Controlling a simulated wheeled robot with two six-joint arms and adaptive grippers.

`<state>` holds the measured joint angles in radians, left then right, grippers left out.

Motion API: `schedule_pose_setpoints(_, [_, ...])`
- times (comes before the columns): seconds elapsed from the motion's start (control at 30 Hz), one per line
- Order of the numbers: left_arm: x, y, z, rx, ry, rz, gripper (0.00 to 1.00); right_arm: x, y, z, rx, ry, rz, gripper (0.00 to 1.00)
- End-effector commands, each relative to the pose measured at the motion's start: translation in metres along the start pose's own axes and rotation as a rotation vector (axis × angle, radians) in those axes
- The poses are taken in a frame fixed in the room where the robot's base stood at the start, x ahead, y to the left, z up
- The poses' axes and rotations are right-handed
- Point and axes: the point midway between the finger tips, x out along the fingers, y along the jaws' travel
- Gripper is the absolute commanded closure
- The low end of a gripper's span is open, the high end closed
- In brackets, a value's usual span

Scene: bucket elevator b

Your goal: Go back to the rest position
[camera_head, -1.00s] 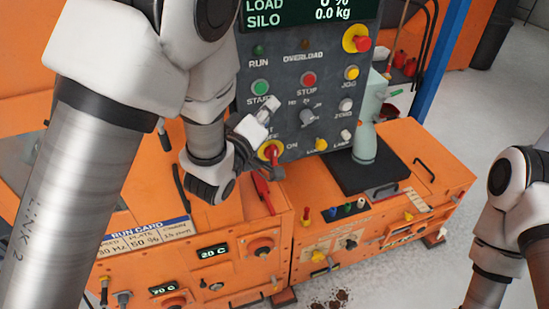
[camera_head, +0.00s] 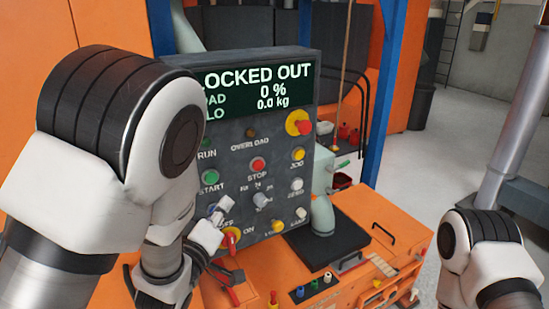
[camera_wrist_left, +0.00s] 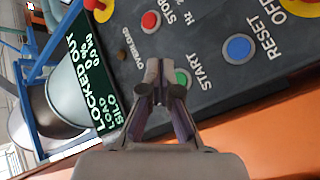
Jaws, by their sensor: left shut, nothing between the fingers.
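My left gripper (camera_head: 224,205) is in front of the lower left of the grey control panel (camera_head: 245,150), below the START button. In the left wrist view the gripper (camera_wrist_left: 160,85) is shut and empty, its fingertips overlapping the panel beside the green START button (camera_wrist_left: 182,78); contact cannot be told. The blue RESET button (camera_wrist_left: 238,47) shows there. The red and yellow switch (camera_head: 231,240) is just below the gripper in the head view. The display (camera_head: 260,88) reads LOCKED OUT, 0 %, 0.0 kg. My right arm (camera_head: 485,255) is at the lower right; its gripper is out of frame.
The orange machine (camera_head: 350,265) lies below the panel, with a black pad (camera_head: 345,240) and a pale green bottle-shaped part (camera_head: 322,215). A red-handled object (camera_head: 226,274) lies below the switch. A blue post (camera_head: 382,90) stands behind. Grey floor (camera_head: 440,140) is open at right.

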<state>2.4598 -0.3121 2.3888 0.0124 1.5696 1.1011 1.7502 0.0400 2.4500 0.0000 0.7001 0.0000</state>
Motion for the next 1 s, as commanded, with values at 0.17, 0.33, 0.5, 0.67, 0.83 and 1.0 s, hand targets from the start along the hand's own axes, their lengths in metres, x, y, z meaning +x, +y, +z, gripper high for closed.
schedule_pose_setpoints(0.17, [-0.024,-0.104,0.065,-0.089,-0.084,-0.185,1.00,0.023,0.000,0.000,0.000,0.000,0.000,0.60])
schedule_pose_setpoints(0.33, [-0.087,-0.226,0.138,-0.120,-0.235,-0.497,1.00,0.039,0.000,0.000,0.000,0.000,0.000,0.60])
schedule_pose_setpoints(0.5, [-0.188,-0.321,0.206,0.002,-0.521,-0.810,1.00,0.053,0.000,0.000,0.000,0.000,0.000,0.60])
schedule_pose_setpoints(0.67, [-0.302,-0.362,0.251,0.214,-0.993,-0.985,1.00,0.058,0.000,0.000,0.000,0.000,0.000,0.60])
schedule_pose_setpoints(0.83, [-0.347,-0.353,0.259,0.435,-1.372,-0.883,1.00,0.056,0.000,0.000,0.000,0.000,0.000,0.60])
schedule_pose_setpoints(1.0, [-0.348,-0.353,0.259,0.475,-1.405,-0.849,1.00,0.056,0.000,0.000,0.000,0.000,0.000,0.60])
